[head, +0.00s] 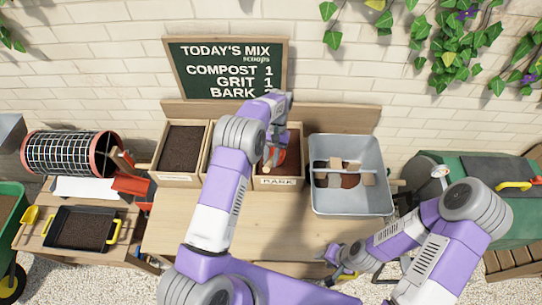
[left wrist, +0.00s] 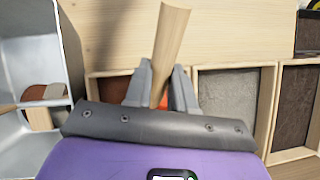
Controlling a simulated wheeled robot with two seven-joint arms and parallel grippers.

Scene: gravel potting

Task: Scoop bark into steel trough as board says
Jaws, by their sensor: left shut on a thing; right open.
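The board (head: 226,68) reads compost 1, grit 1 and bark, with the bark number partly hidden by my left arm. My left gripper (head: 275,138) is shut on the wooden handle of a red scoop (head: 272,157). The handle (left wrist: 170,45) stands between its fingers (left wrist: 160,85) in the left wrist view. The scoop is at the bark bin (head: 278,183); I cannot tell whether it touches the bark. The steel trough (head: 350,202), right of that bin, holds brown and dark patches and tan pieces around a pale divider. My right gripper (head: 345,272) is open and empty, low in front of the table.
The compost bin (head: 181,148) stands left. The grit bin (left wrist: 228,100) is mostly behind my left arm in the head view. A mesh drum (head: 70,153) and a black tray (head: 84,229) are further left. A green barrel (head: 450,170) stands right. The front tabletop (head: 180,225) is clear.

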